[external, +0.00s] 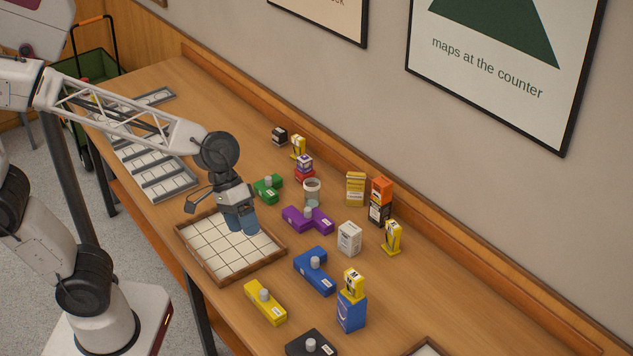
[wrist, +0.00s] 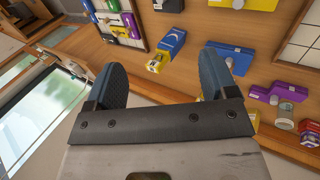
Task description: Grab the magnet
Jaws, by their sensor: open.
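No thing is clearly labelled as the magnet, so I cannot tell for sure which it is. Small yellow pieces with a dark mark on the front stand at several places: one (external: 354,284) on top of a blue box (external: 351,312), one (external: 393,237) at the right, one (external: 298,146) at the back. In the wrist view, a yellow piece (wrist: 156,65) shows at the end of the blue box (wrist: 173,44), between the fingers in the picture. My gripper (external: 242,222) is open and empty, its blue fingers above the tiled tray (external: 200,262). It also shows in the wrist view (wrist: 162,78).
Knobbed blocks in green (external: 268,189), purple (external: 307,219), blue (external: 314,272), yellow (external: 265,302) and black (external: 311,345) lie around the tray. A metal can (external: 312,193), a white box (external: 349,238) and a stacked orange box (external: 381,190) stand behind.

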